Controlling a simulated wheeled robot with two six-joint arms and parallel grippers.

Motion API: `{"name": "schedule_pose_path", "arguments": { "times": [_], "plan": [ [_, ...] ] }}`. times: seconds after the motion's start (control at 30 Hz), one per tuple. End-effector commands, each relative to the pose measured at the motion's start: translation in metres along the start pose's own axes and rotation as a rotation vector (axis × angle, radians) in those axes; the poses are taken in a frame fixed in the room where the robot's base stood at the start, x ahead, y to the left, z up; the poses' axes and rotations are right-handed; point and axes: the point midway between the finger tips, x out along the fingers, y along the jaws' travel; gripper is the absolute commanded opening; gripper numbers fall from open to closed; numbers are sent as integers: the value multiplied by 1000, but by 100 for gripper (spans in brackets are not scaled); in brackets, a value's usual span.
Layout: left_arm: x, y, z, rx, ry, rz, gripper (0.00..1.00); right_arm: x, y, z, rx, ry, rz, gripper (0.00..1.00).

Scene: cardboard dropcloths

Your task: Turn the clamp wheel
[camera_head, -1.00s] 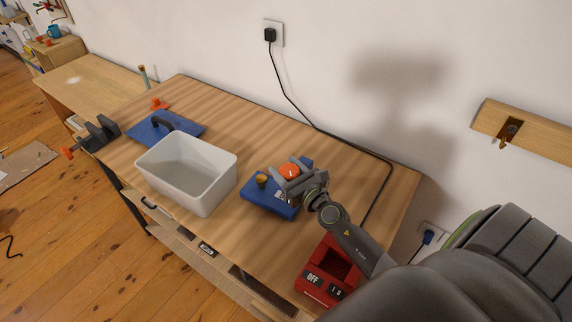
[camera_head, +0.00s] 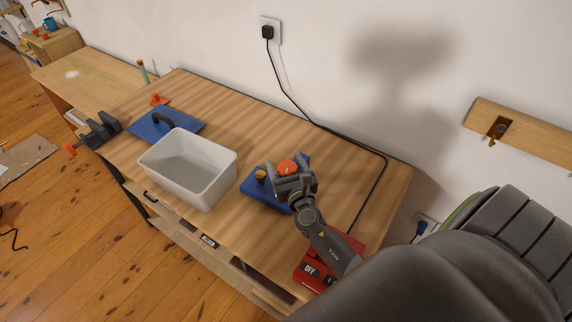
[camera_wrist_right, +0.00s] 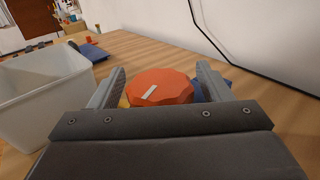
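The orange clamp wheel (camera_head: 287,167) sits on a blue base (camera_head: 258,190) toward the right of the workbench. A small yellow-brown knob (camera_head: 260,175) stands on the same base. My right gripper (camera_head: 289,177) is at the wheel, its fingers on either side of it. In the right wrist view the faceted orange wheel (camera_wrist_right: 160,88), with a pale mark on top, lies between the two spread fingers (camera_wrist_right: 160,80). Narrow gaps show beside the wheel, so the gripper looks open around it. My left gripper is not in view.
A white bin (camera_head: 187,168) stands left of the base. A blue board with a dark handle (camera_head: 163,119) lies behind it. A grey vise (camera_head: 101,131) is on the left edge. A red box marked OFF (camera_head: 310,270) sits under my forearm. A black cable (camera_head: 345,143) runs along the back.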

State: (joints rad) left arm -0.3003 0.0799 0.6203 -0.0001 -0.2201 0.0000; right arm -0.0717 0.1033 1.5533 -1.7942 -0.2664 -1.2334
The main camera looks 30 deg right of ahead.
Motion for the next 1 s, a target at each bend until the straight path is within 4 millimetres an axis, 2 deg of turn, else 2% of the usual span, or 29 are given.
{"name": "schedule_pose_path", "arguments": {
  "times": [0.27,0.43,0.67,1.0],
  "plan": [
    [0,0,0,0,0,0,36,-1,0,0,1,1,1,72],
    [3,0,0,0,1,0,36,-14,0,-2,2,2,0,72],
    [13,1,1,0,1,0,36,-57,0,-4,4,3,-1,72],
    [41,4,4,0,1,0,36,-126,-1,-6,3,2,-3,72]
  ]
}}
